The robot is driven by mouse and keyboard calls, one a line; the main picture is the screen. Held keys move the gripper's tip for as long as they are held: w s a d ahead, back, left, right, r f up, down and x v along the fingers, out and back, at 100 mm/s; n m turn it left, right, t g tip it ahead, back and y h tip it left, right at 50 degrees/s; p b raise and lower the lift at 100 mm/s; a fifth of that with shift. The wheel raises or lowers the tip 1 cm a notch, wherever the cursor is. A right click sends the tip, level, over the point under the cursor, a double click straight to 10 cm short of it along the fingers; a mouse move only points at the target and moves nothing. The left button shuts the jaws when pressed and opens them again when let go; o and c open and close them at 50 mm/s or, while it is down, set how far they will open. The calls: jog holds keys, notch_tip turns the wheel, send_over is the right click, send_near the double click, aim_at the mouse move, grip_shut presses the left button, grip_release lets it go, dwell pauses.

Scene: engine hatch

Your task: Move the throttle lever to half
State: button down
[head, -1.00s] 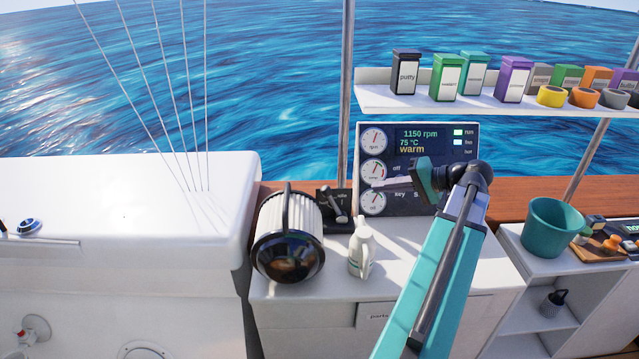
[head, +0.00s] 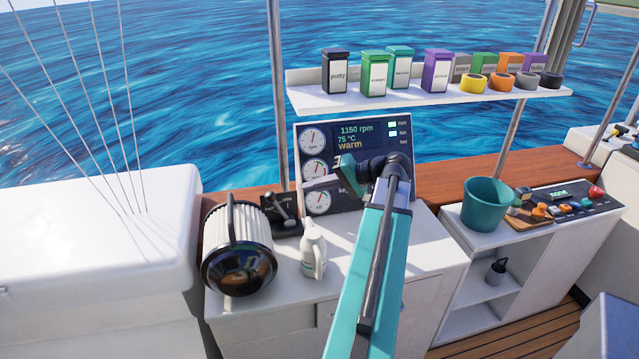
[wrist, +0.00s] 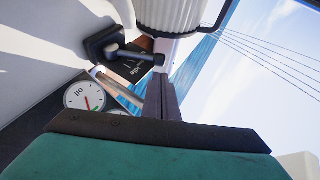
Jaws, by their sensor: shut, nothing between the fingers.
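The throttle lever (head: 279,208) stands on a small black plate on the white counter, left of the gauge panel (head: 352,140). In the wrist view the dark lever (wrist: 125,54) lies across its plate, beyond the fingers. Lettering on the plate is only partly legible; I cannot tell the lever's exact setting. My gripper (head: 306,185) is shut and empty, pointing left in front of the panel's lower gauges. It is up and right of the lever, apart from it. Its dark fingers show in the wrist view (wrist: 161,98).
A ribbed white lantern-like object (head: 238,245) stands left of the lever. A white bottle (head: 313,250) stands in front of it. A shelf (head: 430,98) of tins and tape rolls hangs above. A teal bucket (head: 485,204) stands at right.

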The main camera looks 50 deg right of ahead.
aim_at(275, 196)
jog(key=p+x, duration=0.2)
jog(key=x, duration=0.8)
jog(key=shift+w+a+p, duration=0.1)
jog(key=shift+p, duration=0.3)
jog(key=shift+f, duration=0.1)
